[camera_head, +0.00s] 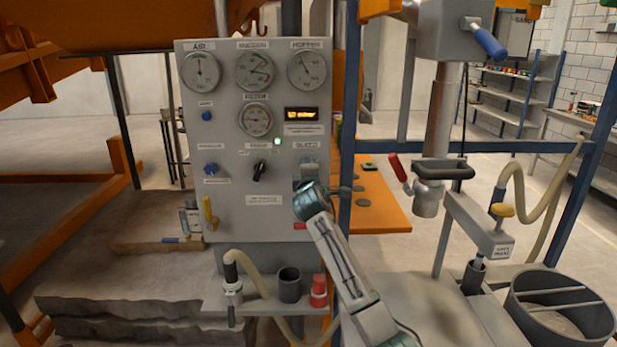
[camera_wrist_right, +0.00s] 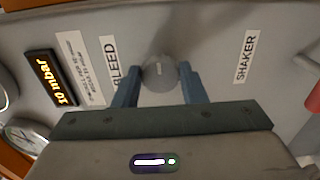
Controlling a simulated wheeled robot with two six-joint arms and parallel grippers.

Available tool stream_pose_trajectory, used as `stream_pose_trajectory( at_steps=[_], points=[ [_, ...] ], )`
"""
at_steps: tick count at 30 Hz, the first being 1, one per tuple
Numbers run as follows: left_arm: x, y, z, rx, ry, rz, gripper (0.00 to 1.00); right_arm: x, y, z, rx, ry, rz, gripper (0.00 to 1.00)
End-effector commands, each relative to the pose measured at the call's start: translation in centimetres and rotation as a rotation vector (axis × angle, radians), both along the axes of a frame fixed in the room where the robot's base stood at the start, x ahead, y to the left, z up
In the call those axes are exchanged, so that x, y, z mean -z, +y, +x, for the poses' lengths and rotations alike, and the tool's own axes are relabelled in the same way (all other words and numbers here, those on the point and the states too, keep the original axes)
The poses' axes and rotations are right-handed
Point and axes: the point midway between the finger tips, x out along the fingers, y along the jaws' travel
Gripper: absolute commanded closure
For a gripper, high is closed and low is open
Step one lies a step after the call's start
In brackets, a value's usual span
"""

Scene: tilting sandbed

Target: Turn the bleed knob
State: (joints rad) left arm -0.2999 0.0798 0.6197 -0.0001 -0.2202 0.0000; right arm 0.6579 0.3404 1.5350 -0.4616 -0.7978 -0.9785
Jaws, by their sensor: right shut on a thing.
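The bleed knob (camera_wrist_right: 158,73) is a round grey knob with a pale mark on its face, under the BLEED label (camera_wrist_right: 108,62) in the right wrist view. My right gripper (camera_wrist_right: 160,80) has its two blue-grey fingers on either side of the knob and is shut on it. In the head view my right gripper (camera_head: 309,183) reaches up to the lower right of the grey control panel (camera_head: 230,150) and hides most of the knob. My left gripper is not in view.
Several gauges, including the filter gauge (camera_head: 255,119), and a display reading 10 mbar (camera_wrist_right: 52,77) are on the panel. A black knob (camera_head: 260,171) and yellow lever (camera_head: 209,213) are left of my gripper. A blue post (camera_head: 349,150) stands close right.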

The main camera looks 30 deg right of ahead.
Motion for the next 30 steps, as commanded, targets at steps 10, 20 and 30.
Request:
stream_pose_trajectory(
  at_steps=[10,20,30],
  points=[
    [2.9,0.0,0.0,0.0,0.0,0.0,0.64,0.6,0.0,0.0,0.0,-0.172,0.282,0.85],
    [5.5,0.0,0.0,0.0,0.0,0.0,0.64,0.8,0.1,0.0,0.0,-0.336,0.55,0.85],
    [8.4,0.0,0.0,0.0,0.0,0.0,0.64,1.0,0.2,0.1,0.001,-0.503,0.825,0.85]
  ],
)
